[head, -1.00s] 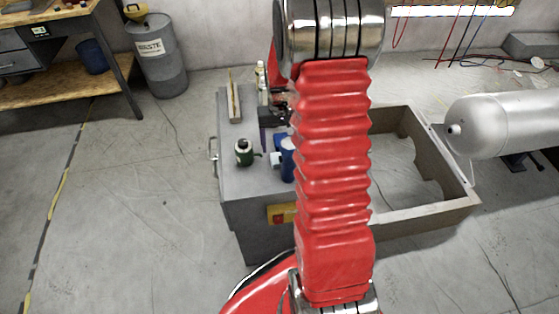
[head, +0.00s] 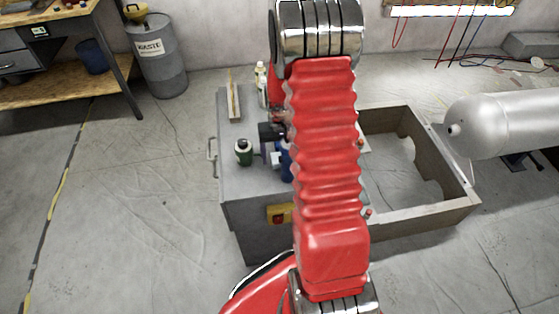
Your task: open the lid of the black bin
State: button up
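I cannot make out a black bin for certain. A small dark object (head: 268,131) shows on or above the grey cabinet, partly hidden behind my red arm; I cannot tell what it is. The only clear bin-like thing is a grey waste drum (head: 158,58) with a yellow funnel on top, at the back left. My arm fills the middle of the head view, and my gripper cannot be made out behind it.
A grey cabinet (head: 240,190) with a side handle carries a dark green bottle (head: 244,152), a blue item (head: 286,163) and pale bottles (head: 262,80). An open frame (head: 425,215) adjoins it. A silver tank (head: 508,125) is at right, a workbench (head: 65,100) at left. The left floor is clear.

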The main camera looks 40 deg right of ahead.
jog(key=shift+f, duration=0.2)
dwell(0.4)
jog(key=c, duration=1.2)
jog(key=shift+r, duration=0.1)
notch_tip(320, 180, up, 28)
jog(key=shift+f, duration=0.1)
dwell(0.7)
